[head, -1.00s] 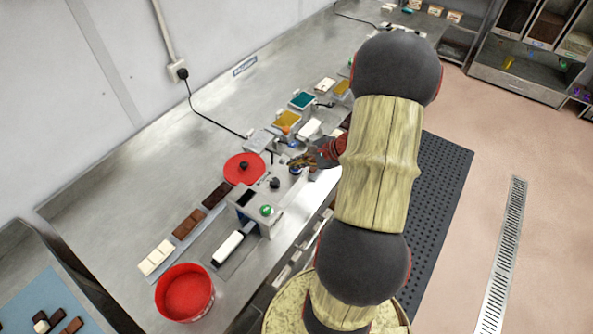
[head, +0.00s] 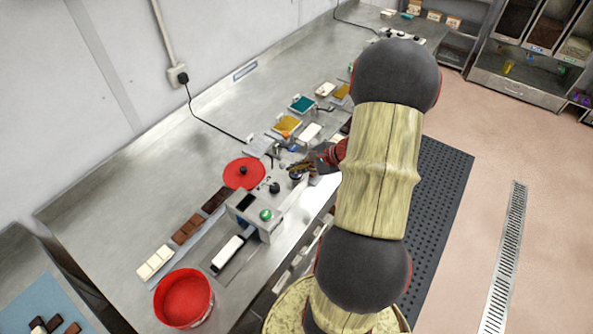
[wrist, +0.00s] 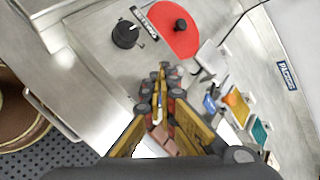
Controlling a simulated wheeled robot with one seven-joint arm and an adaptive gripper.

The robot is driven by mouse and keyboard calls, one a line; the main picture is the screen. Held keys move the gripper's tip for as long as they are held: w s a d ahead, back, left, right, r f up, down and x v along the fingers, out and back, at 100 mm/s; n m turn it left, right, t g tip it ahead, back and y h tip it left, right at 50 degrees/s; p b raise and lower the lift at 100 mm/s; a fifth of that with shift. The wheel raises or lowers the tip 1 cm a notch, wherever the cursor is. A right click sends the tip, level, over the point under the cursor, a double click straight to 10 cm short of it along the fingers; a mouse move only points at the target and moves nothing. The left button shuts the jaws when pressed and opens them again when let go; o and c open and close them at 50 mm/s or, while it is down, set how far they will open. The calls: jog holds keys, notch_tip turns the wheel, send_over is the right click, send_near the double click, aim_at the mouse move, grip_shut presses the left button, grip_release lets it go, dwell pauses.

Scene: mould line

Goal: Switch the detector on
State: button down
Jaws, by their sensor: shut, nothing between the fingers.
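The detector (head: 247,211) appears to be the grey box-shaped arch on the steel bench, with a dark display and a green round button (head: 265,215) on its housing. A black knob (head: 274,187) stands on the bench behind it; it also shows in the wrist view (wrist: 125,34) beside a black-and-white marked strip. My gripper (head: 297,168) is beyond the detector and the knob, apart from the green button. In the wrist view my gripper's yellow fingers (wrist: 165,72) come together, shut and empty, over the bench below the knob. The green button cannot be made out there.
A red lid (head: 244,172) lies left of the knob. Chocolate bars (head: 187,229) lie in a row left of the detector, and a red tub (head: 184,298) stands in front. Small trays (head: 286,126) stand farther back.

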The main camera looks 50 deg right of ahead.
jog(key=shift+f, duration=0.15)
dwell(0.4)
jog(key=shift+f+b, duration=0.3)
jog(key=shift+b, duration=0.3)
jog(key=shift+r, duration=0.45)
jog(key=shift+r+p, duration=0.1)
jog(key=shift+p, duration=0.2)
notch_tip(320, 180, up, 6)
jog(key=p, duration=0.3)
dwell(0.6)
